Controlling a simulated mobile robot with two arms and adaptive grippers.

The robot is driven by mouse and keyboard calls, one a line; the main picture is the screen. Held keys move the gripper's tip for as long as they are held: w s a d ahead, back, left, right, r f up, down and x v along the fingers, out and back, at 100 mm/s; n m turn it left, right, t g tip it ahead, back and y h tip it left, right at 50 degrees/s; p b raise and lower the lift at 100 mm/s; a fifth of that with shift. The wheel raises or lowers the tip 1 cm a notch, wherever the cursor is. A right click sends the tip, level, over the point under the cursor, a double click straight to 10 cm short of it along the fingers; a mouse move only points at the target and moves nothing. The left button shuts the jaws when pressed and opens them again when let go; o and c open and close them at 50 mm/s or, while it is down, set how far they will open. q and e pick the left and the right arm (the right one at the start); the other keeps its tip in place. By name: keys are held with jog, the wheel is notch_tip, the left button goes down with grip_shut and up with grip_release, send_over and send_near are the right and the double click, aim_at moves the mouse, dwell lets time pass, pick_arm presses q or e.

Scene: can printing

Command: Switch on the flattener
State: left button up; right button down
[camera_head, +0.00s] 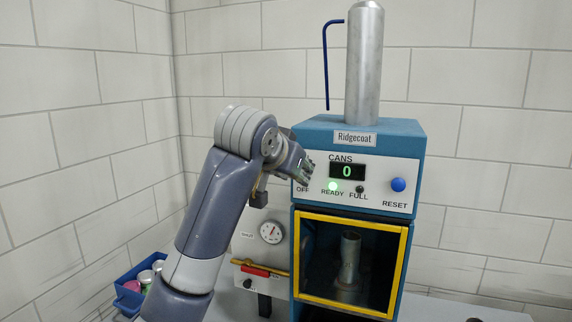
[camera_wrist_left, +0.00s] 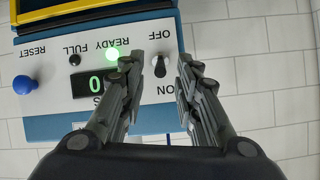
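The flattener (camera_head: 340,135) is a blue machine labelled Ridgecoat with a white front panel. Its READY lamp (camera_head: 333,186) glows green and its CANS display (camera_head: 347,171) reads 0. My left gripper (camera_head: 301,173) is at the left end of the panel and hides the switch in the head view. In the left wrist view the panel is upside down, and the small toggle switch (camera_wrist_left: 160,66) sits between OFF and ON. My left gripper (camera_wrist_left: 160,72) is open with a finger on each side of the switch. Which way the toggle tips is hard to tell. My right gripper is not in view.
A blue RESET button (camera_head: 398,184) and dark FULL lamp (camera_head: 360,189) share the panel. Below is a yellow-framed window (camera_head: 350,220) with a metal cylinder (camera_head: 349,258) inside. A gauge (camera_head: 271,232) stands left, and a blue bin (camera_head: 130,290) of cans is lower left.

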pick_arm(q)
jog(key=v, duration=0.9)
jog(key=shift+a+f, duration=0.1)
jog(key=shift+f, duration=0.05)
